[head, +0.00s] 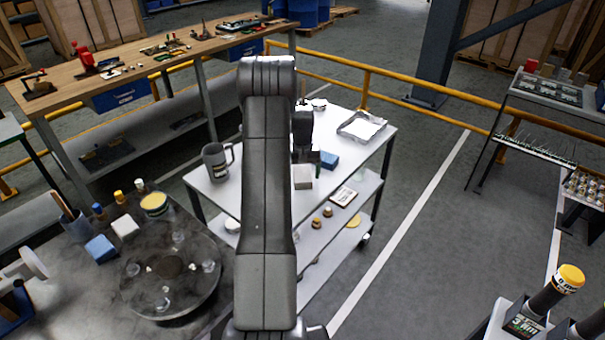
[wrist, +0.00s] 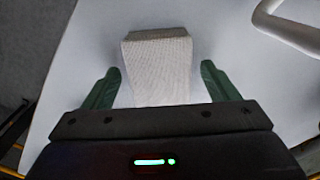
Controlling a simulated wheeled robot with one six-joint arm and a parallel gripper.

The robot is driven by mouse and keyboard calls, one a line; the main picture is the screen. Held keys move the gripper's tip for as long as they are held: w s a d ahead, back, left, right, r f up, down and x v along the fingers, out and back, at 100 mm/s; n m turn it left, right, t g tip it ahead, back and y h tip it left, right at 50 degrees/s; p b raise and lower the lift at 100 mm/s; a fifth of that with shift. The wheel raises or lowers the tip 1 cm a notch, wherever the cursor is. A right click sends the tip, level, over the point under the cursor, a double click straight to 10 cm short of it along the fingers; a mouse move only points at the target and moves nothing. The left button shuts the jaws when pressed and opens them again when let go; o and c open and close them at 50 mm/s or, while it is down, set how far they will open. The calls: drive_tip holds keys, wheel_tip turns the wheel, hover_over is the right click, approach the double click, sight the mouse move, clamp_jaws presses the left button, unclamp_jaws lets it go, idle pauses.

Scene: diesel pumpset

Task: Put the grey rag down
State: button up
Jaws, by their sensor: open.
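The grey rag (wrist: 158,55) is a pale, ribbed, folded block on the white top of the cart (head: 350,165). In the head view the rag (head: 303,177) shows just right of my arm, near the front edge of the cart top. My gripper (wrist: 160,75) is open, with one green finger on each side of the rag and a visible gap to both. In the head view my gripper (head: 305,150) is partly hidden by my arm.
A grey mug (head: 214,163) stands left on the cart top; a curved handle (wrist: 290,30) shows in the wrist view. A blue block (head: 328,160) lies close right of the rag. A metal tray (head: 344,128) is farther back.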

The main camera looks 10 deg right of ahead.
sight(303, 174)
wheel_tip(303, 174, up, 12)
drive_tip(key=b, duration=0.2)
drive_tip(key=shift+r, duration=0.15)
wheel_tip(303, 174, down, 12)
drive_tip(key=shift+r+p, duration=0.1)
drive_tip(key=shift+p, duration=1.05)
drive_tip(key=shift+w+r, duration=0.1)
drive_tip(key=shift+r, duration=0.1)
drive_tip(key=shift+r+b, duration=0.55)
drive_tip(key=shift+r, duration=1)
